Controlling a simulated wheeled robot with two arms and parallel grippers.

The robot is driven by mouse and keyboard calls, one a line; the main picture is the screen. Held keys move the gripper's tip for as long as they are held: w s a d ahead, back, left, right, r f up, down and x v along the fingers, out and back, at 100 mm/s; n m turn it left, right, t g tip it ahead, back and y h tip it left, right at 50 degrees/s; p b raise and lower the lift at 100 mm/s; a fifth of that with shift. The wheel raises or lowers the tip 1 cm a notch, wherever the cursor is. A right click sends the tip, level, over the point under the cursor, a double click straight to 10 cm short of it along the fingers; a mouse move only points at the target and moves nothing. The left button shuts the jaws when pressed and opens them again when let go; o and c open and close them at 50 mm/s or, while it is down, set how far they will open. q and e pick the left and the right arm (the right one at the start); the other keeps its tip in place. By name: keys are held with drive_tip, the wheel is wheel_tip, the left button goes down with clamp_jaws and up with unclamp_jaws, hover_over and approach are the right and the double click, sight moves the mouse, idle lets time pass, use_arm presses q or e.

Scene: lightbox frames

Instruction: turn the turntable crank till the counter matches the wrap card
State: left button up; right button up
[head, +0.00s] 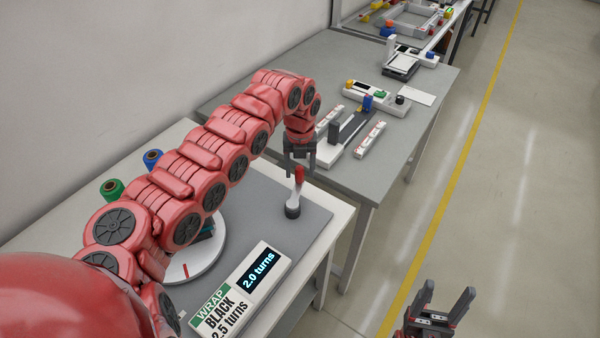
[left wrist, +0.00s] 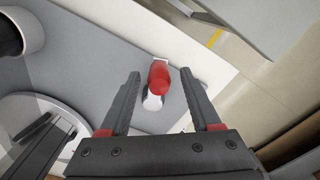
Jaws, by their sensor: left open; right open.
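The crank (head: 293,208) stands on the grey mat and has a red upright handle (head: 299,176). My left gripper (head: 300,166) is open just above the handle. In the left wrist view the red handle (left wrist: 158,76) shows between the spread fingers, with no clear contact. The counter (head: 262,270) reads 2.0 turns. The wrap card (head: 218,313) beside it reads WRAP BLACK 2.5 turns. The white turntable (head: 208,255) with a red mark is partly hidden by my left arm. My right gripper (head: 448,291) is open and empty over the floor.
A green spool (head: 112,188) and a blue spool (head: 153,159) stand at the back of the near table, by the wall. A second grey table (head: 360,60) beyond holds several devices and blocks. The floor to the right is clear.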

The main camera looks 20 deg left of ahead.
use_arm(q)
wheel_tip(320, 180, up, 16)
idle(0.3)
drive_tip(key=shift+p, duration=0.3)
